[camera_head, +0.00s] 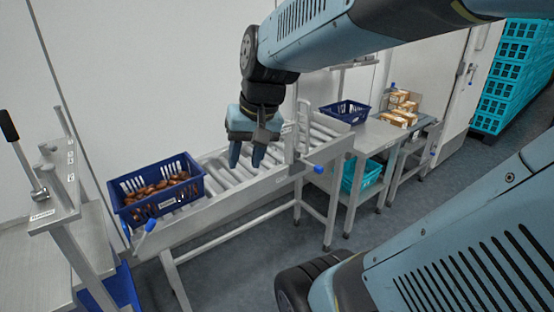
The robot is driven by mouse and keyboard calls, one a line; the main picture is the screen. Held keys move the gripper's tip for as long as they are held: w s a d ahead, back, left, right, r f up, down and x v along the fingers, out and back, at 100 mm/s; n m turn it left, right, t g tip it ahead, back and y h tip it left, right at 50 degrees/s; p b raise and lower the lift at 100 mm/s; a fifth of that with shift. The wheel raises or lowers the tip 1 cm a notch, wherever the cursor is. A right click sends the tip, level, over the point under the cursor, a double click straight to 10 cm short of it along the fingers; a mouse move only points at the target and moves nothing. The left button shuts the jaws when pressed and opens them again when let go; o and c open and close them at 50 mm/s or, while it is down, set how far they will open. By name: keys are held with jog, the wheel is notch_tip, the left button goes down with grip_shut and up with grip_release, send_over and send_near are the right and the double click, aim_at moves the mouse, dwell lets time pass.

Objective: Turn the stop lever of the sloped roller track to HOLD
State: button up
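The sloped roller track (245,190) runs from the lower left to the upper right. A blue-ended lever (150,225) sits on its near side at the left end, below a blue crate of dates (160,205). A second blue knob (318,168) sits on the near side at the right end, beside an upright metal frame. I cannot tell which one is the stop lever, and no HOLD mark is readable. My gripper (246,160) points down above the middle rollers, apart from both knobs. Its two fingers are spread with nothing between them.
A teal crate (362,174) is on the shelf below. A stand with a black-handled lever (10,125) is at far left. Teal crates (512,75) are stacked at far right.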

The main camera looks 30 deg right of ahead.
jog(key=w+d+f+m+g+y, duration=0.2)
jog(key=w+d+f+m+y, duration=0.25)
jog(key=w+f+m, duration=0.25)
jog(key=m+t+h, duration=0.5)
jog(key=m+t, duration=1.2)
jog(key=m, duration=0.8)
send_near(312, 166)
jog(key=w, duration=1)
jog(key=shift+w+f, duration=0.1)
jog(key=shift+w, duration=0.1)
jog(key=shift+y, duration=0.25)
grip_shut()
